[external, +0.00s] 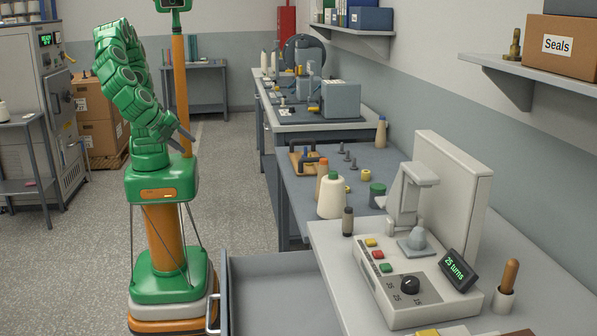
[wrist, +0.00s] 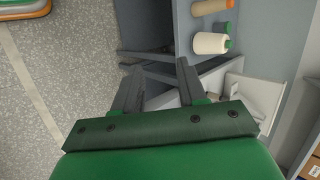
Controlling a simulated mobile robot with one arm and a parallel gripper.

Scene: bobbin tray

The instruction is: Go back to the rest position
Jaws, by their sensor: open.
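My green arm is folded upright above my orange column in the external view. My gripper (external: 184,138) sits in front of the column, left of the benches, and points right and down. In the wrist view my gripper (wrist: 158,72) shows two dark fingers spread apart with nothing between them. It hangs clear of the bench, apart from every object.
A grey drawer (external: 262,268) stands open beside my base. The floor (external: 233,185) left of the benches is clear.

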